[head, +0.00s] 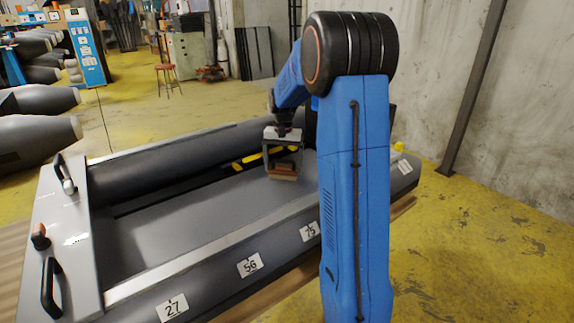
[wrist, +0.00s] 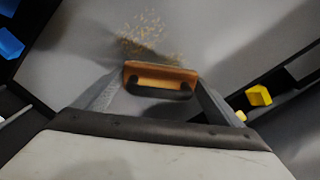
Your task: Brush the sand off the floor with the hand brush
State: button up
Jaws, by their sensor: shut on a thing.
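The hand brush is a brown wooden block (head: 284,170) held low over the boat's grey floor (head: 190,211). My gripper (head: 284,160) is shut on it. In the wrist view the brush (wrist: 160,71) sits between my gripper's fingertips (wrist: 158,88), with a dark strip along its near side. A patch of tan sand (wrist: 148,38) lies on the floor just beyond the brush. Whether the bristles touch the floor cannot be told. The sand cannot be made out in the head view.
The grey inflatable boat has thick side tubes (head: 215,262) with number labels, and a panel with black handles (head: 62,250) at the left end. A yellow item (head: 250,160) lies along the far tube. Yellow blocks (wrist: 258,96) show right of the brush.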

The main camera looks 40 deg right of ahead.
jog(key=shift+s+a+r, duration=0.1)
jog(key=shift+s+a, duration=0.05)
jog(key=shift+a, duration=3.55)
jog(key=shift+r, duration=0.1)
jog(key=shift+r, duration=2.95)
jog(key=shift+r, duration=0.15)
notch_tip(320, 180, up, 3)
jog(key=shift+f, duration=0.15)
